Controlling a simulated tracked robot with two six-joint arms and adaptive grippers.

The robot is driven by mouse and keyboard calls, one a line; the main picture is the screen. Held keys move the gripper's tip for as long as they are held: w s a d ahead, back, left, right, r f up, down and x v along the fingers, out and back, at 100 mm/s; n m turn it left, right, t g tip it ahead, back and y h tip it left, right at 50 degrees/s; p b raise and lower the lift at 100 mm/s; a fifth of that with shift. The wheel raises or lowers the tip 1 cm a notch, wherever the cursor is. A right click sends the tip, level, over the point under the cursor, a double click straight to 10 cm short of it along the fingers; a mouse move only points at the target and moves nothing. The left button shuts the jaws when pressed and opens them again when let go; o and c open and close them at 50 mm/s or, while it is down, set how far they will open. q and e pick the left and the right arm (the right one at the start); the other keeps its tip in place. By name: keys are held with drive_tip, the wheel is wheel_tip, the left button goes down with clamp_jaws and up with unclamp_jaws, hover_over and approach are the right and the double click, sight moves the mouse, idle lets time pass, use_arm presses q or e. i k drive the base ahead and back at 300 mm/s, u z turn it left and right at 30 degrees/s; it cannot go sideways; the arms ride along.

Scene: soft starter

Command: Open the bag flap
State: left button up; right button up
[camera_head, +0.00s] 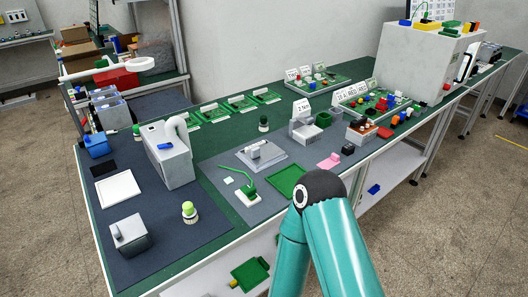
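I cannot make out a bag or a flap for certain. A small flat pink item (330,161) lies on the grey mat right of centre, and it is too small to tell whether it is a bag. A teal link of my own arm rises from the bottom edge just in front of the bench. Its bend hides part of the bench's front edge near the green tray. Neither of my grippers shows in this view.
A green tray (286,182), a grey fixture (262,154) and a green-armed stand (248,194) sit near the pink item. A grey machine (168,158) and a grey box (129,236) stand left. Coloured parts (384,104) crowd the right. The dark mat's front is mostly clear.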

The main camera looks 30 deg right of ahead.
sight(257, 156)
drive_tip(key=u, duration=0.6)
drive_tip(key=k, duration=1.35)
drive_tip(key=z, duration=1)
drive_tip(key=i, duration=1)
drive_tip(key=z, duration=0.05)
